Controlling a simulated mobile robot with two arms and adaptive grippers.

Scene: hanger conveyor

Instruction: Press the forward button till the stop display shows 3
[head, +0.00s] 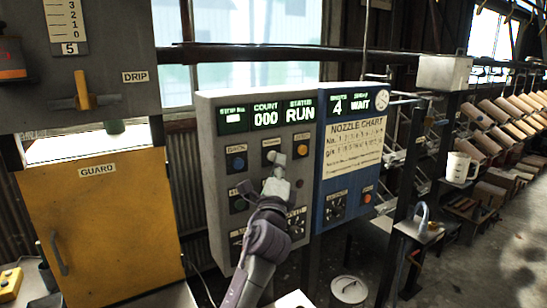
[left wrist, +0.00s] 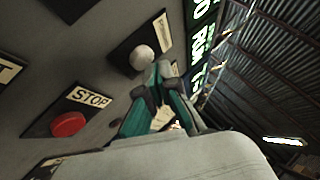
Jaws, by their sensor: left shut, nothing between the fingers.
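The grey control panel (head: 220,185) stands mid-view in the head view. Its stop display (head: 232,119) shows a small pale mark that I cannot read as a number. The count display reads 000 and the status display reads RUN. A round white button (left wrist: 143,57) under a label that looks like FORWARD shows in the left wrist view; it also shows in the head view (head: 273,156). My left gripper (head: 276,172) is shut and empty in front of the panel, its teal fingertips (left wrist: 160,75) close beside the white button. I cannot tell whether they touch it. My right gripper is out of view.
A red STOP button (left wrist: 68,123) sits near the white one. A blue button (head: 238,163) is at the panel's left. The blue nozzle panel (head: 350,180) adjoins on the right, its display reading 4 and WAIT. A yellow guard door (head: 100,230) stands at the left.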

